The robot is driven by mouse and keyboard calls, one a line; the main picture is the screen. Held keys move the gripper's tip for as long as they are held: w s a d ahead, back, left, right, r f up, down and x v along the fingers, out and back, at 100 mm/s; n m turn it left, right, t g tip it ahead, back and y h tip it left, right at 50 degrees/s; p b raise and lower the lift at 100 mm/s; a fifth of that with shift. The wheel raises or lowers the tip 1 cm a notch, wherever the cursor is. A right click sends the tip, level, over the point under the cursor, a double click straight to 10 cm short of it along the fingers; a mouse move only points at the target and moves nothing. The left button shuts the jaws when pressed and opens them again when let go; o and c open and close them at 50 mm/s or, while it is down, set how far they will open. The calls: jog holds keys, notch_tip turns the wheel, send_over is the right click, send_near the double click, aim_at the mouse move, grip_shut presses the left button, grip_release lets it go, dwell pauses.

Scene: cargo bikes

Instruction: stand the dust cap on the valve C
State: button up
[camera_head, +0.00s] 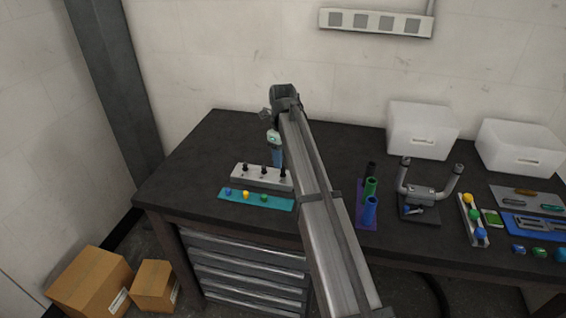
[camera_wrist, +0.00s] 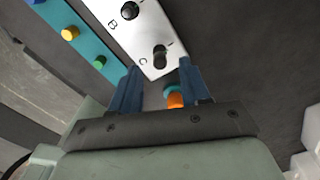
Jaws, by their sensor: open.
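The silver valve block (camera_wrist: 120,15) shows valves B and C in the wrist view; it also shows in the head view (camera_head: 243,181). Valve C (camera_wrist: 160,52) is a dark upright stem beside the letter C, and no cap shows on it. My gripper (camera_wrist: 158,68) is open, its blue fingers apart near the C end of the block; in the head view its fingertips (camera_head: 278,165) are just behind that end. An orange piece (camera_wrist: 175,100) with a teal edge shows between the fingers, close to the right one. I cannot tell whether it is the dust cap or touches the finger.
A teal strip (camera_head: 220,197) with blue, yellow and green caps lies in front of the block. Right of my arm stand a purple rack (camera_head: 361,215) with tubes, a handlebar stand (camera_head: 420,192) and white bins (camera_head: 422,130). The bench back left is clear.

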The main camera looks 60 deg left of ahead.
notch_tip(320, 180, up, 11)
dwell(0.4)
